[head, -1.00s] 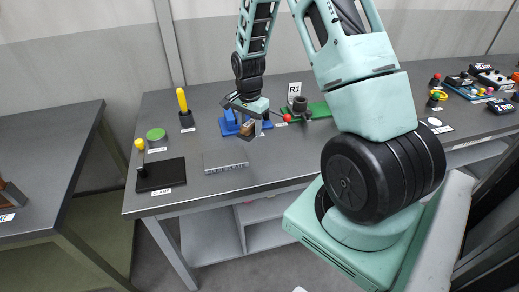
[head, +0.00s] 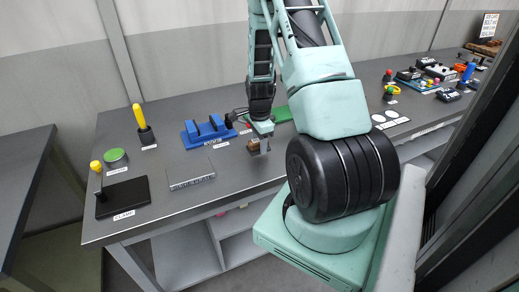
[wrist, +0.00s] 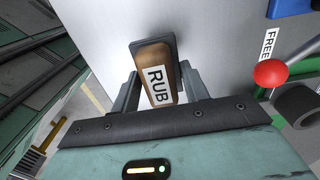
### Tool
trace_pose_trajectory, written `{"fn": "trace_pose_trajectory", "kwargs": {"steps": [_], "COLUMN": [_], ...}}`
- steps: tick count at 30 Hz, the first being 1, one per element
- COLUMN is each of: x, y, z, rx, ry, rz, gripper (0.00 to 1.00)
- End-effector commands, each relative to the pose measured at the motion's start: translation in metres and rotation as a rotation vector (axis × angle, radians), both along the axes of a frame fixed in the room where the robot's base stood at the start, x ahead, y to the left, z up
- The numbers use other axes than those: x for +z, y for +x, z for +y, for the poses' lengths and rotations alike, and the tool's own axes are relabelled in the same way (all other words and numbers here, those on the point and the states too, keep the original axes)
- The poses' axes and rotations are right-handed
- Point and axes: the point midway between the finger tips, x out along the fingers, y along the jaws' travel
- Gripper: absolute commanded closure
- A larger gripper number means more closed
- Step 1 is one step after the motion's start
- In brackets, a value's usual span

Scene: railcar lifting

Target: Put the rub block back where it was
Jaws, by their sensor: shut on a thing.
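The rub block (wrist: 154,66) is a brown wooden block with a dark backing and a white RUB label. In the wrist view it sits between the two fingers of my gripper (wrist: 160,88), which is shut on it. In the head view my gripper (head: 262,141) points down over the front middle of the bench, with the small brown block (head: 253,147) at its tip. I cannot tell whether the block touches the bench or hangs just above it. The block's underside is hidden.
On the bench (head: 235,183), a grey plate (head: 190,175) lies left of my gripper and a blue fixture (head: 205,133) behind left. A black pad (head: 123,198), green-topped can (head: 116,158) and yellow-handled tool (head: 141,125) stand farther left. A red ball lever (wrist: 271,72) is close right.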

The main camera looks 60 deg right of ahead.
Motion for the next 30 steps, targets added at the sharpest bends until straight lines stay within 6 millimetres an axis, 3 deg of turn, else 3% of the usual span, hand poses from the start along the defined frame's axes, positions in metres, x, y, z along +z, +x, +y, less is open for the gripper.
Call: {"fn": "trace_pose_trajectory", "kwargs": {"steps": [7,20,21,23,30], "x": [-0.030,-0.038,-0.037,-0.037,-0.037], "y": [-0.001,0.000,0.000,0.000,0.000], "z": [0.000,0.000,0.000,0.000,0.000], "rx": [0.000,0.001,0.001,0.001,0.001], "ry": [0.001,0.000,0.000,0.000,0.000], "rz": [0.002,0.000,0.000,0.000,0.000], "gripper": [0.80,0.80,0.47,0.33,0.33]}}
